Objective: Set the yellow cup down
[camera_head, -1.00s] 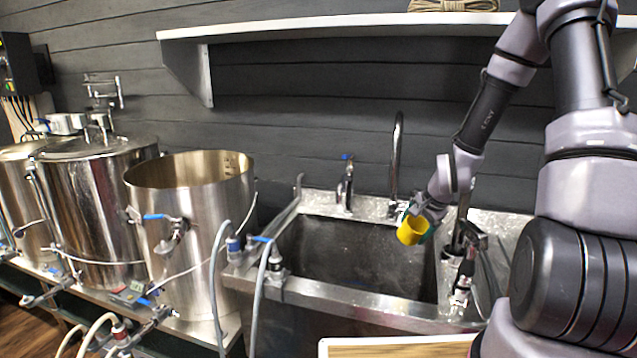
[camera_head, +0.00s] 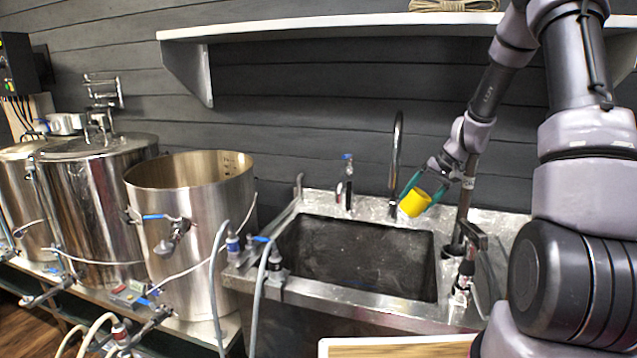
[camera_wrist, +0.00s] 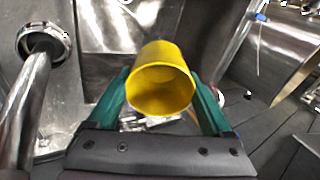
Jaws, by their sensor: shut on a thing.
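The yellow cup (camera_head: 414,202) is held in the air by my gripper (camera_head: 413,194), above the back right part of the sink, in front of the tap. The cup is tilted in the head view. In the wrist view the cup (camera_wrist: 161,80) sits between the two green fingers of my gripper (camera_wrist: 160,92), its open mouth facing the camera. The fingers touch the cup's sides. No surface shows in contact with the cup.
The steel sink (camera_head: 345,290) has an empty basin below. A curved tap (camera_head: 396,150) stands close behind the cup, and a smaller blue-topped tap (camera_head: 346,180) stands left. A hose fitting (camera_head: 464,265) is at right. An open steel kettle (camera_head: 195,235) stands left.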

